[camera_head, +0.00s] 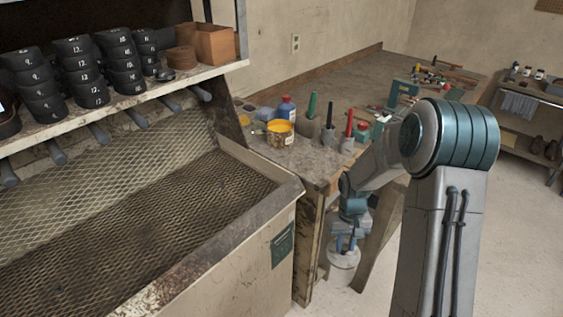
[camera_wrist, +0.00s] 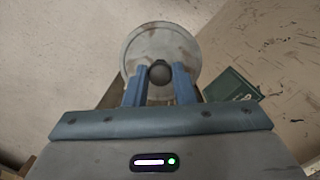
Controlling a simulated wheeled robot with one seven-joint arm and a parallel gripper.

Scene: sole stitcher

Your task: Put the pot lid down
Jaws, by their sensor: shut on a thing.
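The pot lid (camera_wrist: 160,38) is a round, pale grey, stained disc with a dark knob (camera_wrist: 160,72). My gripper (camera_wrist: 160,86) has its two blue fingers shut on the knob. In the head view my gripper (camera_head: 347,243) hangs low beside the workbench's front corner, below the bench top. The pale lid (camera_head: 343,258) is under the fingers there; whether anything supports it is unclear. An open pot (camera_head: 281,134) with yellow-orange contents stands on the bench top, up and left of my gripper.
The workbench (camera_head: 325,168) also bears a blue bottle (camera_head: 287,108), upright green and red tools, and small items. A mesh-lined bin (camera_head: 250,205) stands left, with a green panel (camera_head: 282,246) on its side. Pale floor (camera_head: 350,300) is open below my gripper.

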